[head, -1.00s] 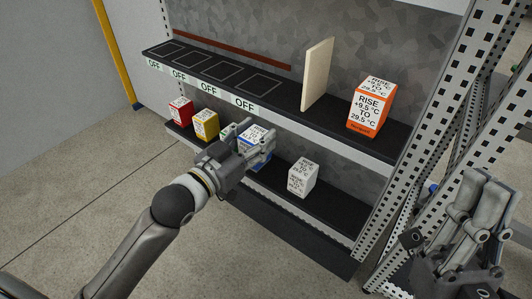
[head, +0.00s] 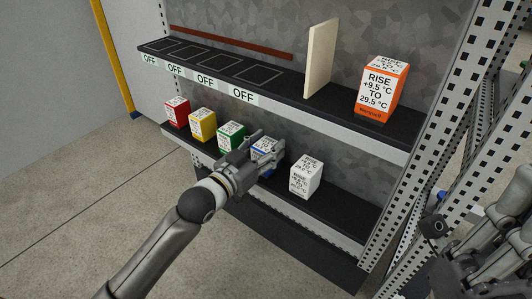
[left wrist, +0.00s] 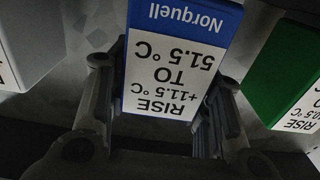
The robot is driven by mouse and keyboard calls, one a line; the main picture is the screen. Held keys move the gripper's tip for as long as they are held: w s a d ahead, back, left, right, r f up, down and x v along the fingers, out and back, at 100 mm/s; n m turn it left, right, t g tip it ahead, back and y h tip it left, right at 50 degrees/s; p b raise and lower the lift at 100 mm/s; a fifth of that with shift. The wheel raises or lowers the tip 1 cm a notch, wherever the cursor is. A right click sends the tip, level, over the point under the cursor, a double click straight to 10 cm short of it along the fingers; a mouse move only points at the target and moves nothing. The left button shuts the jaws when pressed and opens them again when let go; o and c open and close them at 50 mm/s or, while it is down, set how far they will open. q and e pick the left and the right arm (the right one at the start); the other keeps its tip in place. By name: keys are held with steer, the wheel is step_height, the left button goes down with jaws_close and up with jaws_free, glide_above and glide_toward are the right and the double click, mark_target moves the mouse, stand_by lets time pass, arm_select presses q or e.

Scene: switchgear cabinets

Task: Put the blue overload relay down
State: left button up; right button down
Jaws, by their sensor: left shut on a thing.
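The blue overload relay (head: 265,146) is a white-faced box with a blue part, in the row at the lower shelf between the green box and the white box. My left gripper (head: 262,153) is shut on it and hides part of it. In the left wrist view the relay (left wrist: 178,62) shows upside down, reading +11.5 °C to 51.5 °C, between the fingers (left wrist: 160,120). Whether its base touches the shelf is hidden. My right gripper (head: 490,240) is at the lower right, partly cut off, away from the shelf; its jaw state is unclear.
On the lower shelf (head: 340,218) stand red (head: 177,110), yellow (head: 202,124), green (head: 231,136) and white (head: 306,177) boxes. The upper shelf holds outlined squares (head: 226,62), a cream panel (head: 320,55) and an orange box (head: 380,88). A perforated post (head: 440,130) bounds the right.

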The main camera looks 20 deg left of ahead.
stand_by(0.3)
arm_select(q)
steer(key=o, duration=1.2)
steer(key=shift+f, duration=0.15)
